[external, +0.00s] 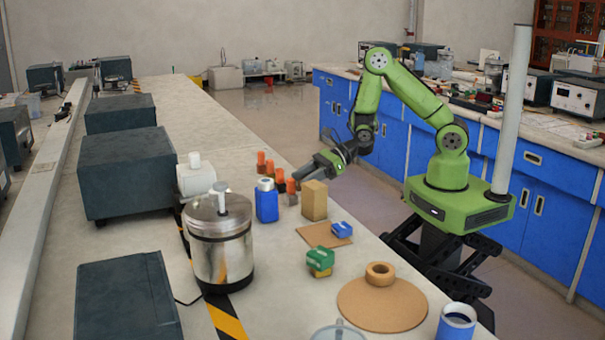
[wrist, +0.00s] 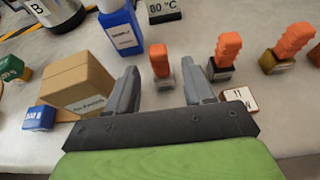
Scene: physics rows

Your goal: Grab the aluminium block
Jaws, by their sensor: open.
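Several small metal blocks with orange grips stand in a row. One with a light grey base (wrist: 162,68) is framed between my fingers in the wrist view; it looks like the aluminium block, though I cannot read a label. In the external view the nearest orange-gripped block (external: 291,188) appears to be the same one. My gripper (wrist: 161,70) is open, its fingers apart on either side of that block in the picture; I cannot tell whether they reach it. In the external view my gripper (external: 297,175) is over the bench edge by the row.
To the right in the wrist view stand a darker-based block (wrist: 222,58) and a brassy one (wrist: 285,52). A cardboard box (wrist: 77,82) is close left, a blue bottle (wrist: 121,28) behind. A small white-faced block (wrist: 239,99) lies by the right finger.

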